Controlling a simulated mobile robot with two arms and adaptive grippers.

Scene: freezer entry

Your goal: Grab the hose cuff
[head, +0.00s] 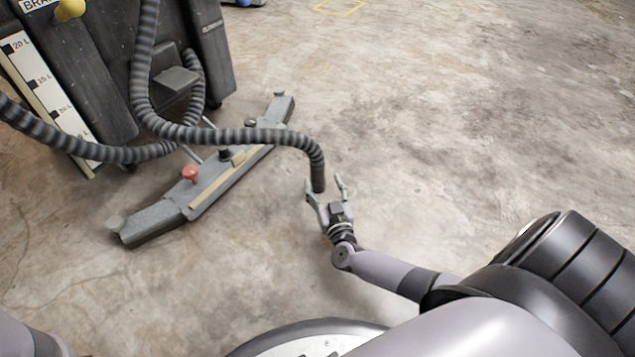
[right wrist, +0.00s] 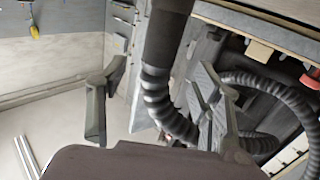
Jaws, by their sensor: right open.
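The hose cuff (head: 318,182) is the smooth dark end of a ribbed grey hose (head: 240,135), hanging down at the hose's free end. My right gripper (head: 325,181) is open, with its fingers pointing up on either side of the cuff in the head view. In the right wrist view the cuff (right wrist: 168,38) shows as a dark smooth tube, with the ribbed hose joined to it. It appears between the spread fingers, nearer the right one. I cannot tell whether a finger touches it. My left gripper is out of view.
A dark machine (head: 85,75) with a litre scale stands at upper left. A long grey floor squeegee (head: 165,213) with a red knob (head: 190,173) lies left of the gripper. The concrete floor (head: 480,120) to the right is clear.

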